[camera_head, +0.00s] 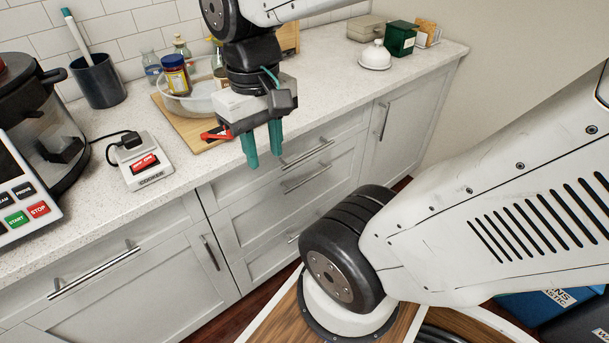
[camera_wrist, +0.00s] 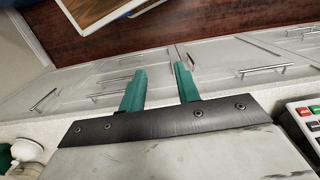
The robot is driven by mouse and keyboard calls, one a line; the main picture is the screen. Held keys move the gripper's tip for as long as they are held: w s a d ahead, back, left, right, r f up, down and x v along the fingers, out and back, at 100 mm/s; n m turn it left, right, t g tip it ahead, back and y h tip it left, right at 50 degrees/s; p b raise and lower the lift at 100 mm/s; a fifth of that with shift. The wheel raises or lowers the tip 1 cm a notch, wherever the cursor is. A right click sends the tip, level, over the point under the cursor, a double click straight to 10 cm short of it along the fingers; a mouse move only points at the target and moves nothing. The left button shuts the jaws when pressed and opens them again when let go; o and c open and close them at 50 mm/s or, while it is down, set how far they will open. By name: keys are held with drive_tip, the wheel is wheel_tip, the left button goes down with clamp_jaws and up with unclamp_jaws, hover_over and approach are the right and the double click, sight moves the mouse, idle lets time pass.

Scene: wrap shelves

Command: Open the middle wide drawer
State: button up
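The middle wide drawer (camera_head: 300,200) is in the light grey cabinet's drawer stack, below the counter. It looks shut. Its metal bar handle (camera_head: 306,180) lies below the top drawer's handle (camera_head: 307,153). In the wrist view, with the counter at the bottom, the middle handle (camera_wrist: 116,79) appears left of the fingers. My gripper (camera_head: 264,146) has two teal fingers, spread apart with nothing between them. In the head view it hangs near the counter's front edge, up and left of the handle and apart from it. The fingers also show in the wrist view (camera_wrist: 161,84).
The counter holds a wooden board (camera_head: 190,130) with a clear bowl and jars, a cooker switch (camera_head: 145,165) and a white butter dish (camera_head: 375,57). A bottom drawer handle (camera_head: 293,238) sits lower down. A left drawer (camera_head: 95,270) and right door (camera_head: 408,125) flank the stack.

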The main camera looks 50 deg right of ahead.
drive_tip(key=w+d+f+m+g+y, duration=0.25)
drive_tip(key=d+f+m+y, duration=0.2)
drive_tip(key=d+f, duration=0.3)
drive_tip(key=m+t+y, duration=0.4)
drive_tip(key=m+t, duration=0.3)
drive_tip(key=t, duration=1)
approach(310, 177)
drive_tip(key=x, duration=0.3)
drive_tip(key=shift+n, duration=0.25)
drive_tip(key=x, duration=0.7)
drive_tip(key=shift+f, duration=0.3)
clamp_jaws()
